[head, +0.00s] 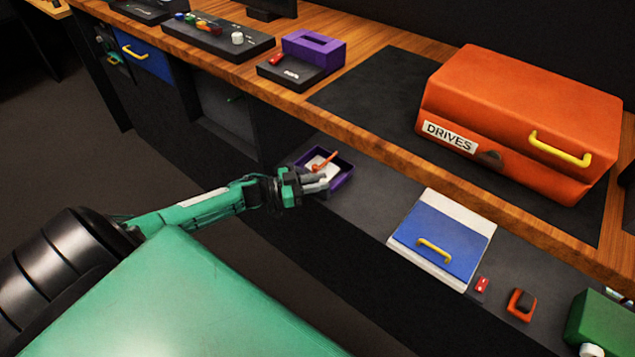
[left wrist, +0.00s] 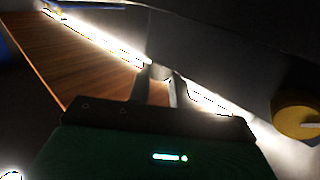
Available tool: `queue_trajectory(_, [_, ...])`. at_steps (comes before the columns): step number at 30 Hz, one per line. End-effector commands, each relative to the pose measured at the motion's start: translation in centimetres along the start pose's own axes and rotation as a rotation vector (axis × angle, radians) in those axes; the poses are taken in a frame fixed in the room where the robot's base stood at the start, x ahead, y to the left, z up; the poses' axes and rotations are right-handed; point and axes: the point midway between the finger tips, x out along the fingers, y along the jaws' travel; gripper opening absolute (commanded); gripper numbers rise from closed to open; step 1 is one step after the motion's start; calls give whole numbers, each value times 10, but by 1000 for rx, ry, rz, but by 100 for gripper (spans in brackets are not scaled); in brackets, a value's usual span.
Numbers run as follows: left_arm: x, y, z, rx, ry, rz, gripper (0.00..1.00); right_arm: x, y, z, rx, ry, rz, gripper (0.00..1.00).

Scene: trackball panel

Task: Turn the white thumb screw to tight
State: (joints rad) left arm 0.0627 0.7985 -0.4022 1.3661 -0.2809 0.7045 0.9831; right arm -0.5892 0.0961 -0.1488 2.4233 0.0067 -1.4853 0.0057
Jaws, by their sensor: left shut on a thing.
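My left gripper (head: 322,184) is at the front of the purple tray (head: 343,181) on the lower shelf. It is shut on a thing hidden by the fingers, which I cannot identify. In the left wrist view the dark fingers (left wrist: 162,84) stand close together, and glare blurs what lies between them. A white piece (head: 317,166) and an orange-red lever (head: 325,161) show in the tray just behind the gripper. I cannot tell which white part is the thumb screw. A white knob (head: 237,38) stands on a black panel at the upper left, away from the gripper. My right gripper is not in view.
The wooden counter edge (head: 400,167) overhangs the lower shelf. An orange DRIVES case (head: 510,100) stands on the counter. A blue lidded box (head: 440,240) and a green box (head: 605,320) are farther right. A yellow knob (left wrist: 298,108) shows at right in the left wrist view.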

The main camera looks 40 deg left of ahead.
Motion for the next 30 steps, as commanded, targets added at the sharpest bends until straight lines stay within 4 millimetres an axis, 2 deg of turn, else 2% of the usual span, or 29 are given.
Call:
queue_trajectory(6, [0,0,0,0,0,-2,0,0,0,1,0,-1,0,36])
queue_trajectory(7, [0,0,0,0,0,-2,27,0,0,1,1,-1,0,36])
queue_trajectory(9, [0,0,0,0,0,-2,41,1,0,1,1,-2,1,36])
queue_trajectory(10, [0,0,0,0,0,-2,43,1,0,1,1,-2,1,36])
queue_trajectory(18, [-1,0,0,0,0,-1,43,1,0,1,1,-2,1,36])
queue_trajectory(22, [-9,0,1,-1,-2,-2,43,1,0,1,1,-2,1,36])
queue_trajectory(26, [-30,0,0,0,-4,-2,43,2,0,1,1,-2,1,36])
queue_trajectory(30, [-60,0,1,0,-5,-2,43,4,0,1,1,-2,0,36])
